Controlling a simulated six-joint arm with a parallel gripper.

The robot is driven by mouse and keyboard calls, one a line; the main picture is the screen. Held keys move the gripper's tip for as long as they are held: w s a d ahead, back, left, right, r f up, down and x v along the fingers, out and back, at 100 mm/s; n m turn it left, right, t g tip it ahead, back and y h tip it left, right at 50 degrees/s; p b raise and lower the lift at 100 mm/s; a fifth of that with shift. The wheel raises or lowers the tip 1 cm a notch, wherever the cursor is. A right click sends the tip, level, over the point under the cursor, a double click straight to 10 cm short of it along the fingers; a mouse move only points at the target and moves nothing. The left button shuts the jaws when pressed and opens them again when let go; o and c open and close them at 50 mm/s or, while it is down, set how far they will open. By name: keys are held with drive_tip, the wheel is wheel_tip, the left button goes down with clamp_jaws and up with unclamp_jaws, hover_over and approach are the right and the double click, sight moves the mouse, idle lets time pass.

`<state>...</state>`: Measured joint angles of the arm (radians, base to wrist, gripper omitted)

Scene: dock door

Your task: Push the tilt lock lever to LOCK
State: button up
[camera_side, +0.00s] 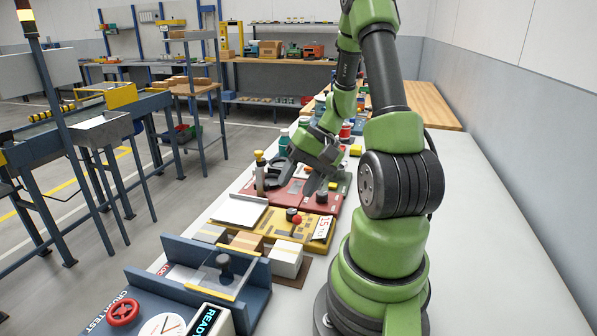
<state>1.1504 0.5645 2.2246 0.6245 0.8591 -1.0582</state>
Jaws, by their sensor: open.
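My gripper (297,178) is open, pointing down over the red panel (288,196) in the middle of the bench. Its two fingers are spread apart and nothing shows between them. A lever with a red ball knob (297,220) stands on the yellow panel (262,231), in front of the gripper and apart from it. I cannot tell whether this is the tilt lock lever. No LOCK mark can be read beside it. A partly hidden red label (163,268) starting "LO" shows by the blue fixture (247,283). My gripper hides part of the red panel.
A dark knob (322,197) and an upright bottle-like item (260,173) stand near the gripper. A white block (287,259) lies in front of the yellow panel. The white bench (480,230) is clear on the right.

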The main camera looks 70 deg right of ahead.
wheel_tip(320, 180, up, 2)
drive_tip(key=shift+r, duration=0.2)
idle(0.4)
drive_tip(key=s+a+r+n+t+h, duration=0.1)
drive_tip(key=a+r+n, duration=0.3)
drive_tip(key=a+r, duration=0.3)
drive_tip(key=s+a+r+n+t+h, duration=0.1)
drive_tip(key=a+r+n, duration=0.3)
drive_tip(key=a+r, duration=0.4)
drive_tip(key=a, duration=0.4)
drive_tip(key=shift+s+a+r, duration=0.25)
drive_tip(key=shift+s+a, duration=0.05)
drive_tip(key=shift+a, duration=0.05)
idle(4.5)
